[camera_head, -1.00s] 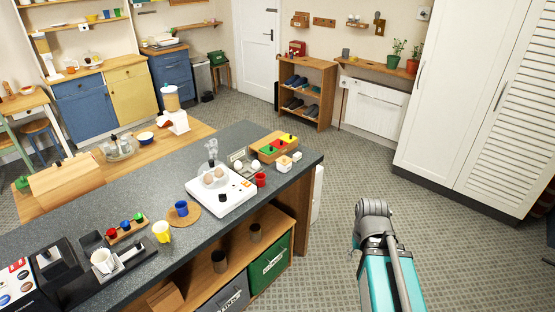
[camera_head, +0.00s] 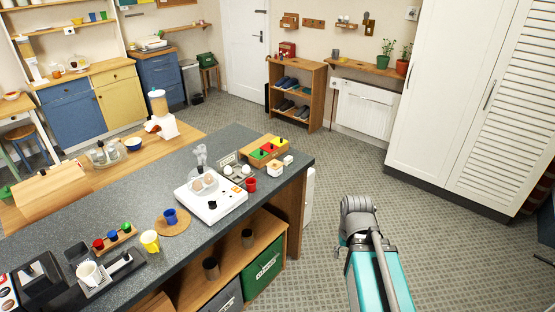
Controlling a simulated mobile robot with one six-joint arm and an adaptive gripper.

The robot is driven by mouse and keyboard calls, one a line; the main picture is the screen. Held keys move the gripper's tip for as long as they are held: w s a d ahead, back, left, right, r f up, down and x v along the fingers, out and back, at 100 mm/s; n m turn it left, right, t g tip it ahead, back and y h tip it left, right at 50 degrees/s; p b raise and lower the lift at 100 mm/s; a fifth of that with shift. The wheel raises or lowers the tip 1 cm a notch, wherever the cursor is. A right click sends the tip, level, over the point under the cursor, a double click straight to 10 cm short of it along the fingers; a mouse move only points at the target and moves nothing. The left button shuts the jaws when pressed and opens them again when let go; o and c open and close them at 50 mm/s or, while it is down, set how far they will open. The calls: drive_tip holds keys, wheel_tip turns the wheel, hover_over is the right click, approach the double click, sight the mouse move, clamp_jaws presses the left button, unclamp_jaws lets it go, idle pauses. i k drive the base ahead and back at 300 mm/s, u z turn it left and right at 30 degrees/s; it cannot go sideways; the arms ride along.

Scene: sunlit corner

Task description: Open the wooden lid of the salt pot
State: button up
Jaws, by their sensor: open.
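I cannot make out a salt pot with a wooden lid for certain in the head view. A small white block-like item with an orange mark (camera_head: 276,164) stands near the far right end of the dark counter (camera_head: 140,200), with a smaller white item (camera_head: 288,159) next to it. Both are too small to identify. My arm, teal with a grey joint, rises at the lower right over open floor, apart from the counter. I do not see my gripper's fingertips.
The counter carries a white hob-like appliance (camera_head: 211,198), a wooden tray with coloured pieces (camera_head: 265,150), a red cup (camera_head: 251,184), a blue cup (camera_head: 170,216) and a yellow cup (camera_head: 150,241).

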sight(275, 164)
drive_tip(key=i, duration=0.9)
